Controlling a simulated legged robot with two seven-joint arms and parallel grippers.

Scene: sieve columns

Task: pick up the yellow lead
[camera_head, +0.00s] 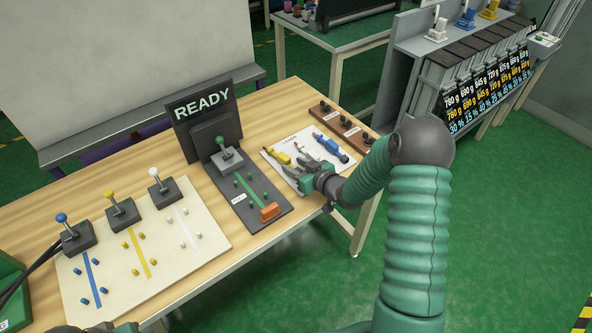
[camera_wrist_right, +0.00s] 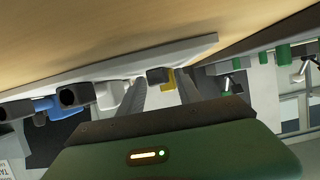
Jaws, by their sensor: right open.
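The yellow lead (camera_head: 281,158) lies on a white board (camera_head: 270,150) at the table's right part. A white lead (camera_head: 301,150) and a blue lead (camera_head: 331,148) lie to its right. My right gripper (camera_head: 305,175) is open at the board's near edge, close to the yellow lead's near end. In the right wrist view, the yellow lead (camera_wrist_right: 169,80) shows beyond and between the two open fingers (camera_wrist_right: 160,92), with nothing gripped. The blue lead (camera_wrist_right: 52,104) is off to the left there. Only a part of my left gripper (camera_head: 98,328) shows at the bottom edge; its fingers are unclear.
A dark panel (camera_head: 260,215) with a green-knobbed lever and an orange block stands left of the board, before a READY sign (camera_head: 202,105). A brown strip (camera_head: 342,126) with black knobs lies behind. A cream board (camera_head: 205,240) with three levers is at left.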

